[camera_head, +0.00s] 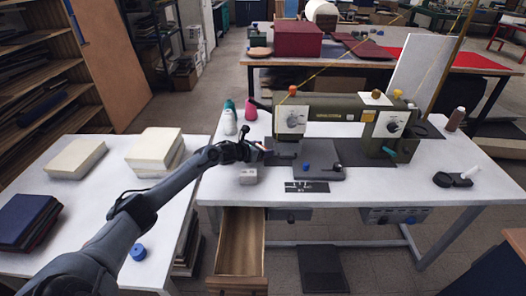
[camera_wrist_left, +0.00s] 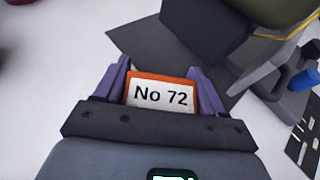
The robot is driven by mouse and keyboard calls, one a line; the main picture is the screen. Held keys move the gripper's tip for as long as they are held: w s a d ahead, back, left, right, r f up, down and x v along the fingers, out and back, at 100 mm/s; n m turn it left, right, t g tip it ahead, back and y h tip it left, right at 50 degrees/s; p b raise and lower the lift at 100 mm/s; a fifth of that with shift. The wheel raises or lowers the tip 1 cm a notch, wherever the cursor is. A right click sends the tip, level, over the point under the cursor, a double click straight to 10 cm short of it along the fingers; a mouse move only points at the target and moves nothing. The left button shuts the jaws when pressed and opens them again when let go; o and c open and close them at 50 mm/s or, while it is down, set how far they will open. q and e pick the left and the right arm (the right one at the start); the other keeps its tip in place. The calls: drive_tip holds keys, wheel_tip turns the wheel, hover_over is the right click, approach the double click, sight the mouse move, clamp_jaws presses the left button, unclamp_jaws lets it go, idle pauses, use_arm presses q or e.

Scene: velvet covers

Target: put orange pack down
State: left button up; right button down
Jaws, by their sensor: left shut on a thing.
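My left gripper (camera_head: 258,151) reaches over the sewing table's left part, beside the left end of the green sewing machine (camera_head: 340,108). In the left wrist view, my left gripper (camera_wrist_left: 160,78) is shut on the orange pack (camera_wrist_left: 160,96), with one purple finger on each side. The pack has an orange edge and a white label reading "No 72". The pack appears above the white tabletop and the edge of a dark flat plate (camera_wrist_left: 135,42); I cannot tell whether it touches. In the head view the pack is too small to make out clearly. My right gripper is not in view.
A grey block (camera_head: 248,176) lies just below the gripper. A white bottle (camera_head: 229,122) and a pink cone (camera_head: 251,110) stand behind it. An open wooden drawer (camera_head: 240,245) juts out below the table front. The tabletop (camera_head: 400,180) has free room at the front right.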

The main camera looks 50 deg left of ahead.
use_arm(q)
drive_tip(key=shift+f, duration=0.1)
drive_tip(key=shift+f, duration=0.1)
drive_tip(key=o, duration=0.7)
drive_tip(key=shift+o, duration=0.2)
